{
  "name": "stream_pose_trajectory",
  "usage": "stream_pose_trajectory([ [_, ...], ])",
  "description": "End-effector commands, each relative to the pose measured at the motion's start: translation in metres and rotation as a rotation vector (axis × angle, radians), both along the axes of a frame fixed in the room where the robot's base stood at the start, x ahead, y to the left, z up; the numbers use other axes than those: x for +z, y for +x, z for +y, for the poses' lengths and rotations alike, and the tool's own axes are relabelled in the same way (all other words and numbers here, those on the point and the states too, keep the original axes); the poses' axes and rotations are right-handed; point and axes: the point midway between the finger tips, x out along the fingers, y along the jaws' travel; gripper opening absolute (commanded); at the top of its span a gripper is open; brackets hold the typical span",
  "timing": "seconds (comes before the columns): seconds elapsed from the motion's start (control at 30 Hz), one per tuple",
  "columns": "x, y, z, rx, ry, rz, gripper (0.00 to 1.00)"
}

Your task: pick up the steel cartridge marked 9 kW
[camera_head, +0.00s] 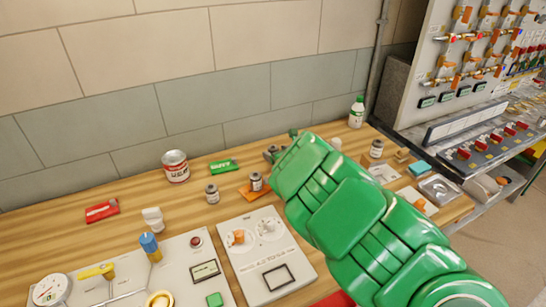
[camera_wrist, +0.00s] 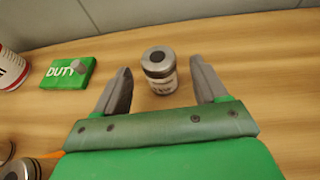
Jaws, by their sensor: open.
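In the wrist view a steel cartridge (camera_wrist: 160,72) with a pale label stands upright on the wooden bench, between the tips of my open gripper (camera_wrist: 159,80). The fingers are on either side with gaps; the label is too small to read. In the head view my gripper (camera_head: 281,146) is low over the back of the bench, and my green arm covers much of that area. Other similar cartridges stand at left (camera_head: 211,193), on an orange piece (camera_head: 256,181), and at right (camera_head: 376,148). I cannot tell which is marked 9 kW.
A green DUTY block (camera_wrist: 68,72) and a red-white can (camera_head: 175,166) are left of my gripper. A white-green bottle (camera_head: 356,112) stands at the back right. Panels with knobs (camera_head: 265,255) fill the front. The tiled wall is close behind.

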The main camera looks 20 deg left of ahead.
Motion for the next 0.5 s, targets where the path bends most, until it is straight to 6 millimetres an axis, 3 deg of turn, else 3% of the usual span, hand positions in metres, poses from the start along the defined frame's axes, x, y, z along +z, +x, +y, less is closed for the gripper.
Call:
stream_pose_trajectory([
  [0.5, -0.015, 0.023, 0.026, 0.001, 0.002, 0.001, 0.72],
])
